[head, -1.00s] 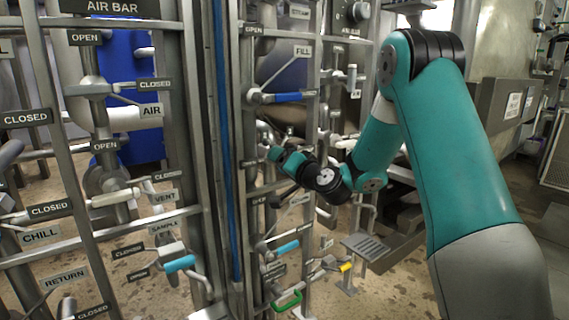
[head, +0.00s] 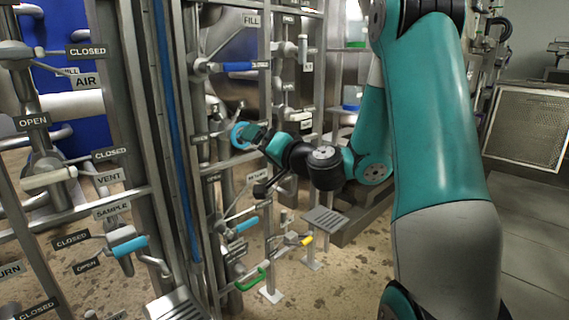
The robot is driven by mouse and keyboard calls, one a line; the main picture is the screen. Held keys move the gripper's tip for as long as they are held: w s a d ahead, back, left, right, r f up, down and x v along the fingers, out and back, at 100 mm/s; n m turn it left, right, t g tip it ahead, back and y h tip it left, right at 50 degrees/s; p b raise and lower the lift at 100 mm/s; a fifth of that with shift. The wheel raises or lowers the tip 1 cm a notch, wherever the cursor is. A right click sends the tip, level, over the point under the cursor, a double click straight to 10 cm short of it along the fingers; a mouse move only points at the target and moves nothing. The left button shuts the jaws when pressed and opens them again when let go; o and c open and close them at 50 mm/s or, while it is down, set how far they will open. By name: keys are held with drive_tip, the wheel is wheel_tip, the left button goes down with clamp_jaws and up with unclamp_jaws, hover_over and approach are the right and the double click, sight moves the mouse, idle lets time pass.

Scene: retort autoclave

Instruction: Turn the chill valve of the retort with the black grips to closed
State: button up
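A rack of valves stands left of centre in the head view. A lever with a black grip (head: 262,188) sits on it, below my wrist, near a tag that seems to read RETURN (head: 257,177). I cannot make out a chill tag on this rack or tell which way its chill lever points. My gripper (head: 241,136) is at the rack, above and left of the black grip and apart from it. Its fingers are small and partly hidden by my wrist, so I cannot tell whether they are open or touching anything.
The same rack has a blue FILL lever (head: 238,66), a cyan lever (head: 247,224), a green handle (head: 251,281) and a yellow-tipped lever (head: 305,240). A second rack at left has AIR, VENT and SAMPLE tags (head: 112,210).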

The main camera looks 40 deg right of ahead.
drive_tip(key=s+b, duration=0.7)
drive_tip(key=b, duration=0.1)
drive_tip(key=shift+d, duration=0.15)
drive_tip(key=shift+s, duration=0.1)
drive_tip(key=s+a+f+n+g+y+p, duration=0.1)
drive_tip(key=s+a+n+g+y+p, duration=0.3)
drive_tip(key=a, duration=0.7)
drive_tip(key=s+a+n+g+y+p, duration=0.1)
drive_tip(key=a+n+g+y+p, duration=0.4)
drive_tip(key=a, duration=0.6)
drive_tip(key=s+a+n+g+h+p, duration=0.45)
drive_tip(key=s+n+g, duration=0.35)
drive_tip(key=s, duration=0.6)
wheel_tip(320, 180, up, 38)
drive_tip(key=m+g+p, duration=0.1)
drive_tip(key=p, duration=3.6)
drive_tip(key=shift+f+h, duration=0.15)
drive_tip(key=shift+h, duration=0.3)
drive_tip(key=shift+s, duration=0.1)
